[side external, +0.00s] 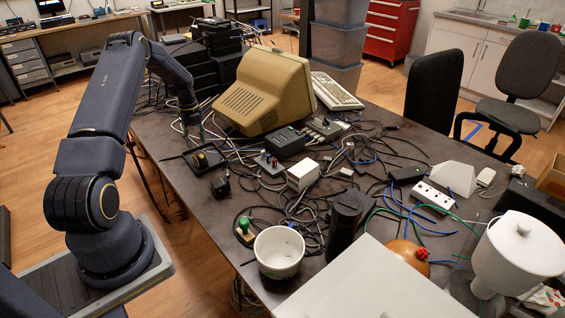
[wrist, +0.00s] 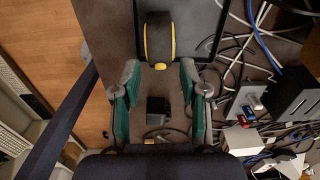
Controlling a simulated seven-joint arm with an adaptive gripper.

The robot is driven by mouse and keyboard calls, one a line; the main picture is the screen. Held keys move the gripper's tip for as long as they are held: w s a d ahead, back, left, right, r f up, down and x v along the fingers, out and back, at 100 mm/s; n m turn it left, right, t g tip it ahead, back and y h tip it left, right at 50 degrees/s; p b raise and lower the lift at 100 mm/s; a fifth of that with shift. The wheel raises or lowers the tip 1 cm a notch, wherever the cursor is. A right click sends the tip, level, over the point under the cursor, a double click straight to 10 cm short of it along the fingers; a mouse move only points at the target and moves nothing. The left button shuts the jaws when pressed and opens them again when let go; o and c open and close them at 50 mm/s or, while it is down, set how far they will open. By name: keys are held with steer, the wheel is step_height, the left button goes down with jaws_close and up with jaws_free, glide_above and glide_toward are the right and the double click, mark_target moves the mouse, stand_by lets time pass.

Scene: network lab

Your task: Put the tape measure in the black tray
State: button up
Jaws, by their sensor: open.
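The tape measure (side external: 201,159), black with yellow edges, shows at the black tray (side external: 214,168) on the table's near left side. It appears to be within the tray's outline; whether it rests on the tray floor is hard to tell. In the wrist view the tape measure (wrist: 158,40) stands at the top centre, overlapping the rim of the tray (wrist: 216,40). My gripper (wrist: 160,76) is open, its green-grey fingers spread wide, with the tape measure just beyond the tips and nothing held. In the side view my gripper (side external: 192,130) is above the tray's back-left part.
A small black block (side external: 220,187) lies in front of the tray; it also shows between my fingers in the wrist view (wrist: 158,110). A beige monitor (side external: 265,90), a black box (side external: 284,142) and tangled cables lie beyond. A white pot (side external: 279,252) stands near the front edge.

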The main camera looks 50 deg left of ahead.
mark_target(199, 152)
step_height(199, 152, up, 4)
steer(key=shift+w+d+f, duration=0.1)
steer(key=shift+f, duration=0.05)
steer(key=w+d+r+n+t+y, duration=0.2)
steer(key=d+r+n, duration=0.6)
steer(key=d+r, duration=1.6)
steer(key=s+d+r+n+t+h, duration=0.1)
steer(key=s+d+n+t+h, duration=0.1)
steer(key=s+d+n, duration=0.8)
steer(key=s+d+t, duration=0.1)
steer(key=s+d, duration=0.5)
steer(key=d, duration=0.1)
steer(key=shift+d+r+t, duration=0.2)
steer(key=shift+d+t, duration=0.1)
steer(key=shift+d, duration=0.1)
